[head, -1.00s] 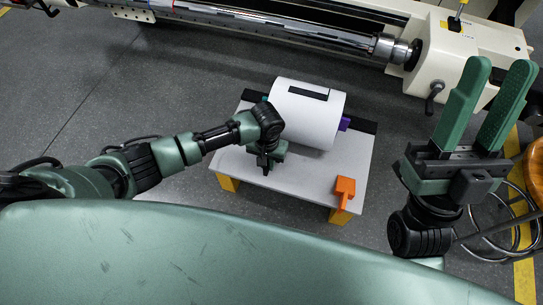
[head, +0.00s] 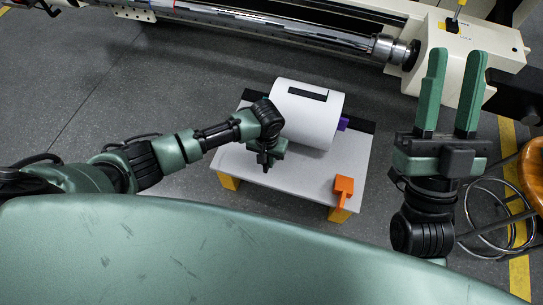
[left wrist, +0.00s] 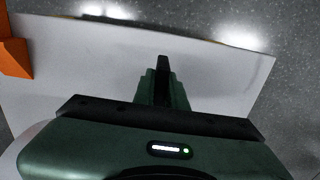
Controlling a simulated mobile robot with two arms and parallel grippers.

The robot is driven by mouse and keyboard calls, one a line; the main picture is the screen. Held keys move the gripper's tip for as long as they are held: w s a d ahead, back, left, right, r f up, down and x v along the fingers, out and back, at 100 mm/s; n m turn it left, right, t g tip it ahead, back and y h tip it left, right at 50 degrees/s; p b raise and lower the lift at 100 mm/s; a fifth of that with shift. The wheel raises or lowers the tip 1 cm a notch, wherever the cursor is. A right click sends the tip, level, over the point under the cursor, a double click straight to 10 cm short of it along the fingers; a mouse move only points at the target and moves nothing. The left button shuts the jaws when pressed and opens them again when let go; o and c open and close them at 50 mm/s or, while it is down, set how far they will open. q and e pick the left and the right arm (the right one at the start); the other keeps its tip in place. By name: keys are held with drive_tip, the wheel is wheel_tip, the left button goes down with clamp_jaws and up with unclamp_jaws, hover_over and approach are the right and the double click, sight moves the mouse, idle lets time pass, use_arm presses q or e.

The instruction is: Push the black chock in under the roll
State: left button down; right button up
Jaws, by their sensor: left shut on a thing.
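The white roll (head: 316,112) lies on a small white table (head: 300,181), with a black strip on its top. My left gripper (head: 267,157) points down at the table on the near left side of the roll. In the left wrist view its fingers (left wrist: 163,92) are shut on a dark narrow piece, which looks like the black chock (left wrist: 162,66). The gripper mostly hides the chock in the head view, so I cannot tell whether it touches the roll. My right gripper (head: 457,54) is open and empty, off to the right of the table.
An orange block (head: 343,187) sits at the table's near right corner. A purple piece (head: 343,123) shows at the roll's right end. A large machine with a metal shaft (head: 300,34) runs behind. A wooden stool (head: 535,175) stands at the far right.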

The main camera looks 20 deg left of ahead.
use_arm(q)
drive_tip(key=shift+r+p, duration=0.3)
drive_tip(key=shift+r, duration=0.2)
drive_tip(key=shift+r+p, duration=0.25)
drive_tip(key=shift+p, duration=0.3)
drive_tip(key=shift+w+r, duration=0.2)
drive_tip(key=shift+r, duration=0.05)
use_arm(e)
drive_tip(key=w+f+g+h, duration=0.2)
drive_tip(key=w+f+g, duration=0.3)
drive_tip(key=f, duration=0.3)
drive_tip(key=shift+w+f+g, duration=0.15)
drive_tip(key=shift+w+g, duration=0.05)
drive_tip(key=shift+g, duration=0.2)
drive_tip(key=shift+a, duration=0.1)
